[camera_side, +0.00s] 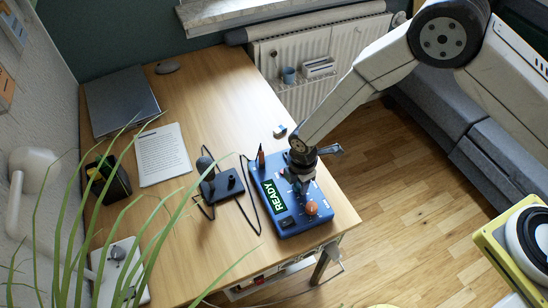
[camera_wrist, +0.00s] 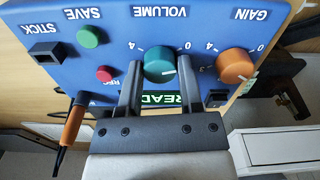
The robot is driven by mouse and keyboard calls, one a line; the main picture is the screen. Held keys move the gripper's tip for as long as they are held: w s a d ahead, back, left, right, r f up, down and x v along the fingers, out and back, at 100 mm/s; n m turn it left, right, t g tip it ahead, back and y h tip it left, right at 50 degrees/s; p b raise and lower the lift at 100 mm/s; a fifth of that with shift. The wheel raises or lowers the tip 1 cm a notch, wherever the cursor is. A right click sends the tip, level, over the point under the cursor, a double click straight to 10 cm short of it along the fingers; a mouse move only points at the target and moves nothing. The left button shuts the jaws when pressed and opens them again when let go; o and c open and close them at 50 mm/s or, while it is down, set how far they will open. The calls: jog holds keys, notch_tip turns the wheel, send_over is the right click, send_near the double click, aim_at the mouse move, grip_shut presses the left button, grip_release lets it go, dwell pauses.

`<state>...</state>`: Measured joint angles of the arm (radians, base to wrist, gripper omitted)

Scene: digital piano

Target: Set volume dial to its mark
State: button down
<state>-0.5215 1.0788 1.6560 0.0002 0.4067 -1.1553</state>
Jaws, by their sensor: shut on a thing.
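The blue device (camera_side: 283,222) lies on the wooden desk, with a green READY display. The wrist view shows its panel (camera_wrist: 110,40) upside down. The teal volume dial (camera_wrist: 158,64) sits under the VOLUME label, between a 4 on the left and a 0 on the right. A pale line shows toward the lower right of its top. My gripper (camera_wrist: 160,70) has one finger on each side of this dial and is shut on it. In the side view my gripper (camera_side: 299,183) reaches down onto the device and hides the dial. I cannot make out the target mark.
The orange gain dial (camera_wrist: 237,66) is close beside my right-hand finger in the wrist view. A red button (camera_wrist: 104,73) and green button (camera_wrist: 89,36) are on the other side.

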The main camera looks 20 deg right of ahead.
jog(key=shift+n, duration=1.4)
jog(key=shift+c, duration=1.2)
grip_release()
jog(key=shift+r, duration=0.1)
jog(key=shift+r, duration=3.8)
jog(key=shift+d, duration=0.1)
